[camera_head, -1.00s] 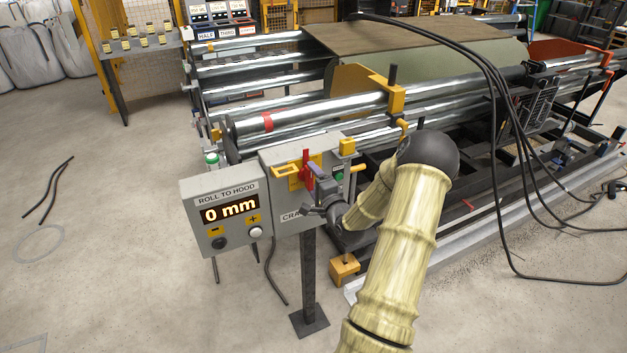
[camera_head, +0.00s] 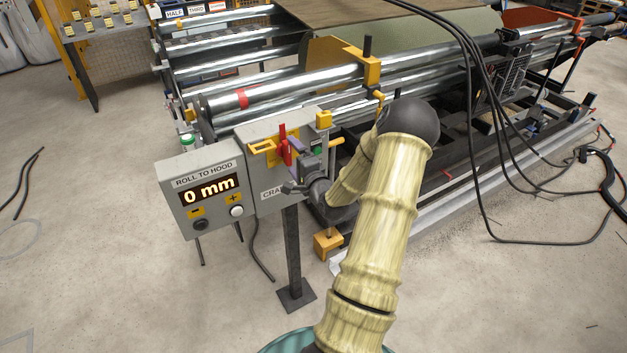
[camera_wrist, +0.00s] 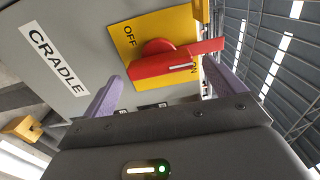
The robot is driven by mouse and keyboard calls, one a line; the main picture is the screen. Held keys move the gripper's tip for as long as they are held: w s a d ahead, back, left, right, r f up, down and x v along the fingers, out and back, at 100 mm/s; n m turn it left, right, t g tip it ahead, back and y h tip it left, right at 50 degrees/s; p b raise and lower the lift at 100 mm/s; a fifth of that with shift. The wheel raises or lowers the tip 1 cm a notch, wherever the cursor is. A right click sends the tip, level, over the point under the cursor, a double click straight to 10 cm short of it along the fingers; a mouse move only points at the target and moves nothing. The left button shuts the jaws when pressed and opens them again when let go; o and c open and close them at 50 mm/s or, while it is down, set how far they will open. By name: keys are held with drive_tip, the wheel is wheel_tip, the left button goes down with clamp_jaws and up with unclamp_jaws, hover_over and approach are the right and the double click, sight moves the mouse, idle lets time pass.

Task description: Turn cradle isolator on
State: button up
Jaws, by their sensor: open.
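The cradle isolator is a red handle (camera_wrist: 180,60) on a yellow plate (camera_wrist: 122,42) on a grey box marked CRADLE (camera_wrist: 52,58). In the head view the red handle (camera_head: 285,147) stands roughly upright. My gripper (camera_wrist: 162,72) is open, its purple fingers in front of the plate. The right fingertip is close to the handle's arm; contact cannot be told. In the head view my gripper (camera_head: 305,160) is at the box front.
The roller machine (camera_head: 300,85) is right behind. Black cables (camera_head: 490,120) hang at right.

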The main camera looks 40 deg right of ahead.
drive_tip(key=b+v, duration=0.2)
drive_tip(key=v, duration=1.4)
drive_tip(key=shift+b, duration=0.35)
drive_tip(key=shift+a, duration=0.15)
drive_tip(key=w+a+f+n+g+y+p, duration=0.1)
drive_tip(key=w+a+f+n+g+y, duration=0.2)
drive_tip(key=a+n, duration=0.35)
drive_tip(key=w+a+n+g+p, duration=0.1)
drive_tip(key=w+a+n+g, duration=0.2)
drive_tip(key=a+n+g, duration=0.3)
drive_tip(key=s+a+r+n+g, duration=0.3)
drive_tip(key=s+a+n, duration=0.1)
drive_tip(key=a, duration=0.5)
drive_tip(key=s+a+r+n+g+y+p, duration=0.1)
drive_tip(key=s+a+r+n+g, duration=0.2)
drive_tip(key=a, duration=0.5)
drive_tip(key=shift+s+a+n, duration=0.4)
drive_tip(key=shift+s+n, duration=0.25)
drive_tip(key=shift+s, duration=0.4)
drive_tip(key=shift+r, duration=0.1)
